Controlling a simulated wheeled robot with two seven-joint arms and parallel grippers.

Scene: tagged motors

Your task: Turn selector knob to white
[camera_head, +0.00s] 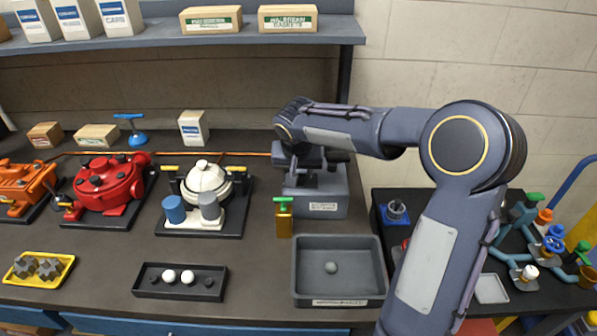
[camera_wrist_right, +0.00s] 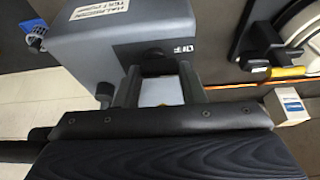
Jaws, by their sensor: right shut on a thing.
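A grey test-stand box (camera_head: 328,190) with a white label stands on the bench under my right arm in the head view. It also fills the upper middle of the right wrist view (camera_wrist_right: 100,45). A black selector knob (camera_wrist_right: 155,62) sits on the box face in the wrist view, with a small marking beside it. My right gripper (camera_wrist_right: 160,84) is shut on the knob, one finger on each side. In the head view my right gripper (camera_head: 314,160) is over the box top and hides the knob. The knob's pointed setting cannot be read. My left gripper is not in view.
A green-handled brass part (camera_head: 284,218) and a grey tray (camera_head: 338,302) stand in front of the box. A white-domed motor (camera_head: 207,180) and a red motor (camera_head: 105,187) are to the left. A shelf (camera_head: 250,37) runs above. Bare bench lies between these things.

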